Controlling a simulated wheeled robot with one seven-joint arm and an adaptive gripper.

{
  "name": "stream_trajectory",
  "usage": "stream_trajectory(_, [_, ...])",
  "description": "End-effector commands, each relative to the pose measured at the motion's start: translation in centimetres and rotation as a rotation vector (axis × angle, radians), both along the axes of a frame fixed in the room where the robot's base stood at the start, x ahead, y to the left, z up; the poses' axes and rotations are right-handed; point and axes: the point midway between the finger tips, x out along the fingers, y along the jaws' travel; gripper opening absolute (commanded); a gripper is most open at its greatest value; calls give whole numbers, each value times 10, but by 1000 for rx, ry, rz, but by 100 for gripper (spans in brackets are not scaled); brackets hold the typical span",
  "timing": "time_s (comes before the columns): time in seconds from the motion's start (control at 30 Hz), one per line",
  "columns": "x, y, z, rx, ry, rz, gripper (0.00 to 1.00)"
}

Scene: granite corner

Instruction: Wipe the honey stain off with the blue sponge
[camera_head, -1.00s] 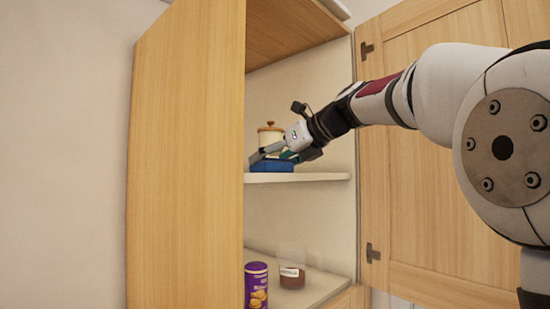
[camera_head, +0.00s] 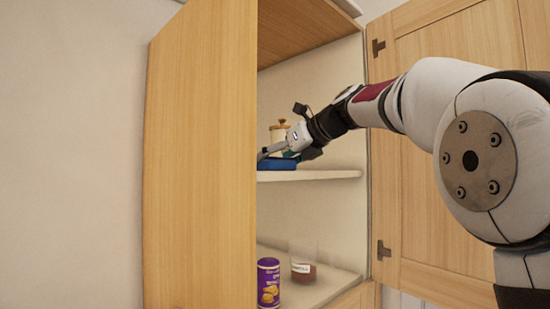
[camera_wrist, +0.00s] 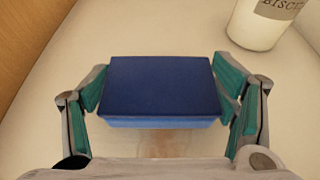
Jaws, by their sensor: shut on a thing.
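My gripper (camera_head: 285,151) reaches into the open cabinet and is shut on the blue sponge (camera_head: 281,164). In the wrist view the fingers of my gripper (camera_wrist: 163,84) grip the sponge (camera_wrist: 160,90) by its left and right sides. The sponge lies flat, low over or on the pale upper shelf (camera_head: 325,175); I cannot tell if it touches. A faint brownish patch (camera_wrist: 170,144), apparently the honey stain, shows on the shelf just below the sponge in the wrist view. The sponge may hide more of it.
A white biscuit jar (camera_wrist: 258,24) stands at the upper right of the wrist view, behind my gripper in the head view (camera_head: 279,131). The cabinet side (camera_head: 200,170) is close on the left. A purple can (camera_head: 268,284) and a glass jar (camera_head: 303,272) stand below.

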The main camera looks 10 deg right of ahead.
Motion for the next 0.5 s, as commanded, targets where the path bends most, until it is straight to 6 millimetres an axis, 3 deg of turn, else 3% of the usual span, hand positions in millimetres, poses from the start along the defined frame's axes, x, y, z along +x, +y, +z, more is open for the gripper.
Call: stream_trajectory(0.5, [-25, -18, -1, -1, 7, -1, 60])
